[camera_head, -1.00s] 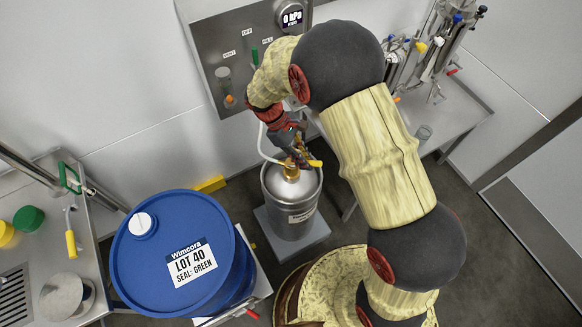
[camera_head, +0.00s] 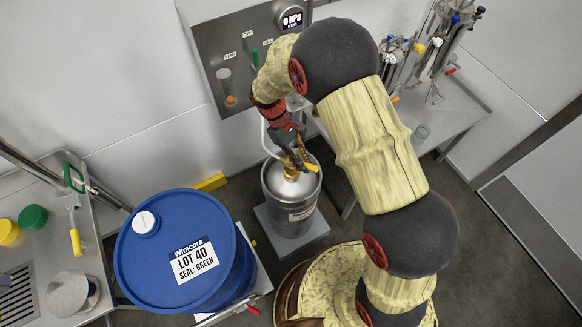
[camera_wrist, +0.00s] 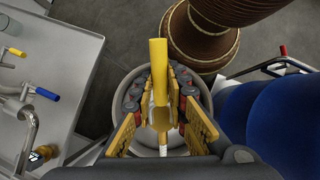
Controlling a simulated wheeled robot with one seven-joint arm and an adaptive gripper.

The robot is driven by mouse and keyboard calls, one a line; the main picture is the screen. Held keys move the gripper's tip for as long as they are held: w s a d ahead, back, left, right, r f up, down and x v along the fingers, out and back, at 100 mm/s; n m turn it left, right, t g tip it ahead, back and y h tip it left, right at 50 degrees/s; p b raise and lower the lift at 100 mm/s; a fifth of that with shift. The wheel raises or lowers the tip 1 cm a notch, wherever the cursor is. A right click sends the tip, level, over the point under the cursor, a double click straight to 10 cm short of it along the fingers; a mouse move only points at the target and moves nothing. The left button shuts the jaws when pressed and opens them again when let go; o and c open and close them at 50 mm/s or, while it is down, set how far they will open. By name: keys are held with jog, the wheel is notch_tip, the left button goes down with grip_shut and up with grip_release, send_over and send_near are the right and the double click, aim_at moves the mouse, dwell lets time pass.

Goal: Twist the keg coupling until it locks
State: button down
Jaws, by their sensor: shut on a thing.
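The steel keg (camera_head: 290,212) stands upright on a low grey platform (camera_head: 262,225). The brass keg coupling (camera_head: 290,174) sits on top of it, with a yellow handle (camera_head: 312,167) pointing right and slightly down in the head view. My gripper (camera_head: 294,158) reaches down onto the coupling from above. In the wrist view the yellow handle (camera_wrist: 158,62) rises between the fingers of my gripper (camera_wrist: 162,112), which are shut on the coupling (camera_wrist: 160,120). The fingers hide much of the coupling, and I cannot see whether it is locked.
A blue drum (camera_head: 182,285) labelled LOT 40 stands left of the keg. A wall panel (camera_head: 238,58) with knobs and a gauge is behind. A steel bench (camera_head: 460,105) stands right, and a sink counter (camera_head: 88,240) far left. A pale hose runs beside the coupling.

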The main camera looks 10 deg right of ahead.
jog(key=shift+s+a+f+m, duration=0.1)
jog(key=shift+s+a+m, duration=0.05)
jog(key=shift+m, duration=0.25)
jog(key=shift+s+a+m+y+p, duration=0.1)
jog(key=shift+m+y+p, duration=0.2)
jog(key=shift+m+p, duration=0.15)
jog(key=shift+a+m+g, duration=0.15)
jog(key=shift+m+g, duration=0.2)
jog(key=shift+g, duration=0.05)
jog(key=shift+s+p, duration=0.1)
jog(key=shift+p, duration=0.2)
jog(key=shift+s+a+m+y+p, duration=0.1)
jog(key=shift+a+m+y+p, duration=0.3)
jog(key=shift+m, duration=0.4)
jog(key=c, duration=1.7)
grip_release()
jog(key=shift+m+g+y, duration=0.3)
